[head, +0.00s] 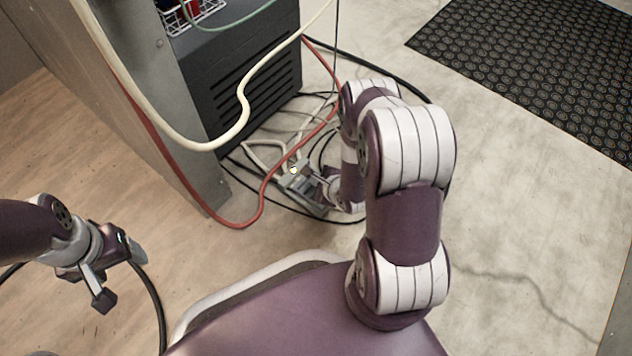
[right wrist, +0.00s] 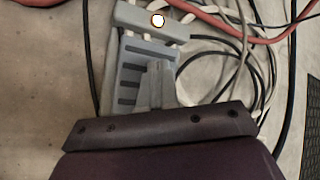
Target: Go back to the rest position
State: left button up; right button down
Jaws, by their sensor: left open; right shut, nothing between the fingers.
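My left gripper (head: 120,272) is at the lower left of the head view, open and empty, above the wood-coloured floor. My right arm reaches down in the middle of the head view to the right gripper (head: 322,180), partly hidden by its own wrist, close to the floor. In the right wrist view the right gripper (right wrist: 157,78) is shut with nothing between its fingers. Its fingertips overlap a grey power strip (right wrist: 130,75) with dark slots; I cannot tell if they touch it. A lit switch (right wrist: 157,20) glows at the strip's far end.
Black, white and red cables lie around the power strip (head: 308,196). A red hose (head: 262,195) and a cream hose (head: 243,100) hang beside the dark vented cabinet (head: 255,85). A black mat (head: 540,65) lies at upper right. The concrete floor at right is clear.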

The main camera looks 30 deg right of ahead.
notch_tip(320, 180, up, 3)
jog(key=shift+r+p, duration=0.1)
jog(key=shift+p, duration=0.85)
pick_arm(q)
notch_tip(320, 180, up, 3)
jog(key=shift+f, duration=0.15)
pick_arm(e)
jog(key=shift+f, duration=0.2)
